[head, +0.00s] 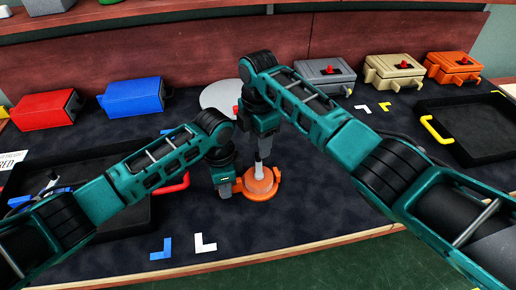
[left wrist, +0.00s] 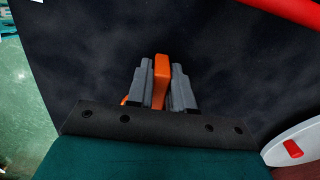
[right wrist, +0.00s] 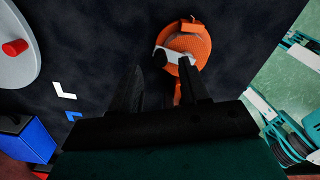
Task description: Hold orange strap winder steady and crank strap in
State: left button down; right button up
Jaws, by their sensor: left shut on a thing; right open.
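The round orange strap winder (head: 262,190) lies on the dark mat near the table's front. My left gripper (head: 237,187) is low at its left side, and the left wrist view shows its grey fingers shut on an upright orange part (left wrist: 160,82) of the winder. My right gripper (head: 261,166) is above the winder, pointing down. In the right wrist view its dark fingers (right wrist: 160,70) are apart, and the winder (right wrist: 187,42) with a pale crank bar (right wrist: 178,57) and a dark knob shows beyond them. Whether a finger touches the crank, I cannot tell. The strap is not clear.
A pale disc (head: 217,94) with a red knob lies behind my grippers. Red (head: 45,109) and blue (head: 133,95) boxes stand back left; grey, tan and orange boxes (head: 452,68) stand back right. Black trays flank both sides. Blue and white corner marks (head: 204,243) lie in front.

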notch_tip(320, 180, up, 9)
jog(key=shift+f, duration=0.15)
dwell(0.4)
pick_arm(q)
jog(key=c, duration=0.9)
grip_release()
jog(key=shift+r, duration=0.1)
